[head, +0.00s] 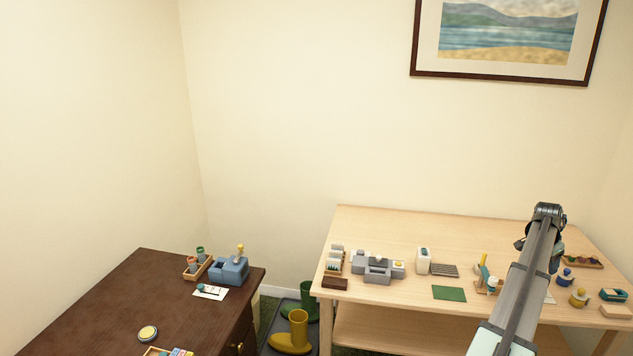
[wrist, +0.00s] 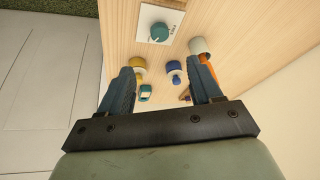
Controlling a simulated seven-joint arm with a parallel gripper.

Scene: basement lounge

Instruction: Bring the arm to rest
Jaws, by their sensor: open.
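My gripper (wrist: 162,66) is open, its two dark fingers spread wide with nothing held between them. In the wrist view it points at the light wooden table (wrist: 122,30), over small items: a blue knobbed piece (wrist: 174,73), a yellow one (wrist: 138,65) and a teal one (wrist: 145,93). The fingers partly cover the view, and I cannot tell the exact height above the table. In the head view my arm reaches from the bottom edge up over the right part of the table (head: 390,222); the fingertips are hard to make out there.
A white card with a teal knob (wrist: 160,32) lies near the fingers. Grey-blue blocks (head: 377,267), a green mat (head: 449,293) and a white box (head: 423,260) stand on the table. A dark desk (head: 100,300) is at left, with boots (head: 294,335) between. Walls close the back.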

